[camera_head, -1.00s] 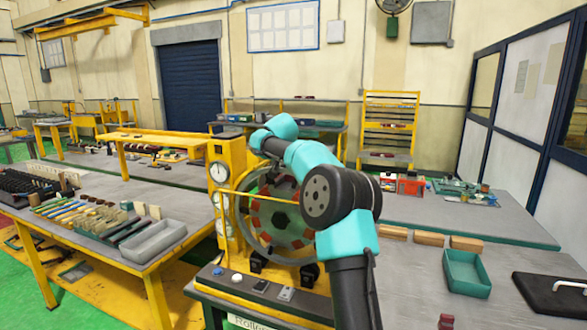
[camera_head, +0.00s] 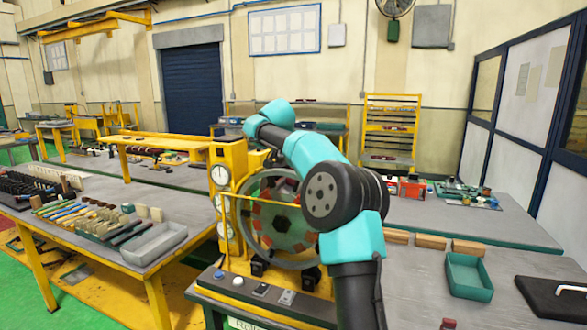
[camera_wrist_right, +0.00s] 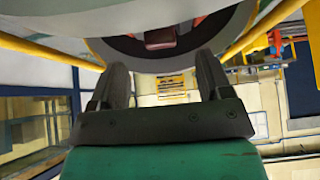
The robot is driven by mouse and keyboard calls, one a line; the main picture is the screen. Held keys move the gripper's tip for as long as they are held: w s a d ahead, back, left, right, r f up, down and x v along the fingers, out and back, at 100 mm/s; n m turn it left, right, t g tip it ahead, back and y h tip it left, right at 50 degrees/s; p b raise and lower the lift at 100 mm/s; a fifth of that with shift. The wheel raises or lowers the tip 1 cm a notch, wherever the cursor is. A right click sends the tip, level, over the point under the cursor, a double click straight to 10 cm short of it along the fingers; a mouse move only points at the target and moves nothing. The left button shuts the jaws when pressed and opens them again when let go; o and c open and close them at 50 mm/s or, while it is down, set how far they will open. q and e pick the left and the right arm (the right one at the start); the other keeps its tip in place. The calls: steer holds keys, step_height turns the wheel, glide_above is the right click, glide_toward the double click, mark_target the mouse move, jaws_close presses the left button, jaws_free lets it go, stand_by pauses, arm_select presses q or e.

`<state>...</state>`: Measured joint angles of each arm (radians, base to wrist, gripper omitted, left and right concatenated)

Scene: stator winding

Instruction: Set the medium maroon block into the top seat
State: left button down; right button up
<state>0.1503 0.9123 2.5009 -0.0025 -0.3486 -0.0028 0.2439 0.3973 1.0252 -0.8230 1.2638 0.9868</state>
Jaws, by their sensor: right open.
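The stator (camera_head: 283,222) stands upright in its yellow frame, with dark red blocks around its ring; my right arm covers part of it. In the right wrist view, the stator's round face (camera_wrist_right: 110,50) fills the top, and a maroon block (camera_wrist_right: 160,38) sits in its dark opening. I cannot tell its size or how deep it sits. My right gripper (camera_wrist_right: 160,64) is open, its fingers apart with nothing between them, just short of that block. In the head view its fingers are hidden. My left gripper is not in view.
A small red block (camera_head: 448,323) lies at the near bench edge. A green tray (camera_head: 469,277), wooden blocks (camera_head: 430,241) and a black pad (camera_head: 553,298) are at the right. A grey tray (camera_head: 153,243) sits on the left table. Yellow bars cross before the stator.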

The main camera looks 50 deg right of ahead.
steer(key=v, duration=1.1)
steer(key=shift+d, duration=0.1)
